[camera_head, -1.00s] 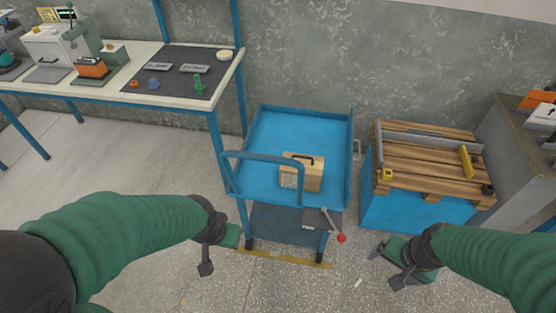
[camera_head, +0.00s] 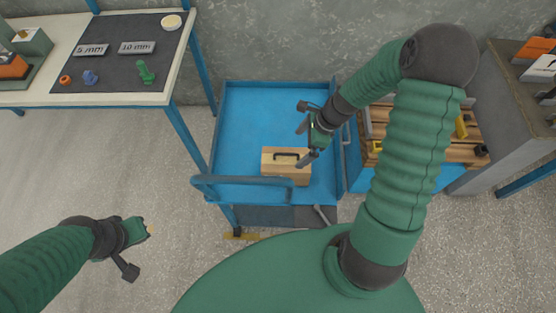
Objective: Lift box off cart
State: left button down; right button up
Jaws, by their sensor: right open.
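The box (camera_head: 272,168) is a small tan wooden case with a dark handle on top. It sits on the blue cart (camera_head: 240,125), near the cart's front rail. My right gripper (camera_head: 306,143) is open above the cart deck, just right of and above the box, with its fingers close to the box's right end. I cannot tell whether a finger touches the box. My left gripper (camera_head: 140,250) is over the floor left of the cart, away from the box; its jaw opening is not clear.
A blue front rail (camera_head: 250,181) crosses before the box. A workbench (camera_head: 60,100) with a dark mat stands at the left. A wooden pallet (camera_head: 470,155) on a blue base stands right of the cart, partly behind my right arm. Open floor lies at the left front.

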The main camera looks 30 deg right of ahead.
send_over(289, 159)
jog(key=s, duration=0.2)
notch_tip(289, 159, down, 5)
jog(key=shift+w+d+r, duration=0.15)
jog(key=shift+r, duration=0.05)
jog(key=f, duration=0.1)
jog(key=w+f, duration=0.1)
jog(key=f, duration=0.1)
jog(key=shift+w+f+b, duration=0.2)
jog(key=shift+b, duration=0.2)
jog(key=shift+d+f, duration=0.2)
jog(key=shift+f, duration=0.8)
jog(key=x, duration=0.3)
jog(key=shift+w+a+f, duration=0.1)
jog(key=shift+a+f, duration=0.05)
jog(key=shift+a, duration=0.35)
jog(key=shift+d, duration=0.3)
jog(key=c, duration=0.9)
pick_arm(q)
jog(key=shift+x, duration=0.8)
pick_arm(e)
jog(key=c, duration=0.9)
